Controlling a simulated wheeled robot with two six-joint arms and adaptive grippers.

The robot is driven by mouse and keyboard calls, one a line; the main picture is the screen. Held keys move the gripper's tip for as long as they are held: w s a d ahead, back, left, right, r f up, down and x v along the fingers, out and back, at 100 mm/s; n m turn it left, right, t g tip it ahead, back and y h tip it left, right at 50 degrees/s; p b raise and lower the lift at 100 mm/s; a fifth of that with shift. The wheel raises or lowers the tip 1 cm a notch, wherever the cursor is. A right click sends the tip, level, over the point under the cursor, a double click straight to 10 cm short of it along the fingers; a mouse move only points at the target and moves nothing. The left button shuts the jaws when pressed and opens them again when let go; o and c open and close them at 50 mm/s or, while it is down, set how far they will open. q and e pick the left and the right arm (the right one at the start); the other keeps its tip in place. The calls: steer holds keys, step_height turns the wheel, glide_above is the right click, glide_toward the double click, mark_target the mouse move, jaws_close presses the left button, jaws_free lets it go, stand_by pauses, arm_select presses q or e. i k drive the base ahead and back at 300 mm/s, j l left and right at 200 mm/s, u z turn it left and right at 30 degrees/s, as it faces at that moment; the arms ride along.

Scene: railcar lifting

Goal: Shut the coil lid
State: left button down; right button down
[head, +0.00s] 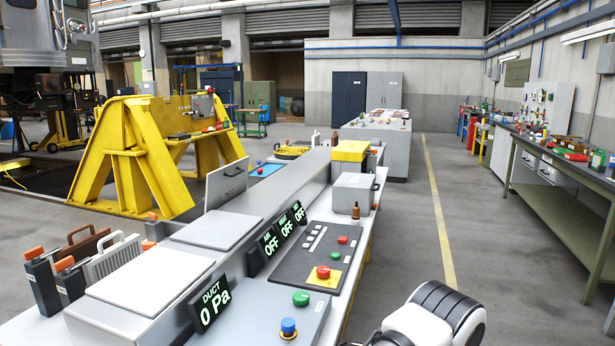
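A light grey panel with a dark handle (227,184) stands raised, nearly upright, on the far part of the long bench unit. It bears small lettering that I cannot read, so I cannot tell for sure that it is the coil lid. Nearer on the unit, a grey flat cover (215,229) and a white flat cover (150,281) lie level. Neither gripper shows in the head view. Only a white and black part of my arm is at the bottom right, beside the bench and away from the panel.
A finned white block (114,258) and orange-topped dark holders (42,282) stand at the bench's left. A control panel with a red button (323,272) and a display reading "DUCT 0 Pa" (215,304) are nearer. A yellow stand (140,155) is behind. The right-hand aisle is clear.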

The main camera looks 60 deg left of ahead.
mark_target(223, 184)
steer(key=i+l+u, duration=0.15)
steer(key=i, duration=0.3)
steer(key=i+l+u, duration=0.1)
steer(key=i+l, duration=0.2)
steer(key=i, duration=0.2)
steer(key=i+j+u, duration=0.1)
steer(key=u, duration=0.35)
steer(key=i+u, duration=0.4)
steer(key=i+l+u, duration=0.1)
steer(key=u, duration=0.35)
steer(key=i+l+u, duration=0.15)
steer(key=u, duration=0.3)
steer(key=i+l+u, duration=0.25)
steer(key=u, duration=0.15)
steer(key=i+l+u, duration=0.15)
steer(key=u, duration=0.3)
steer(key=l, duration=0.1)
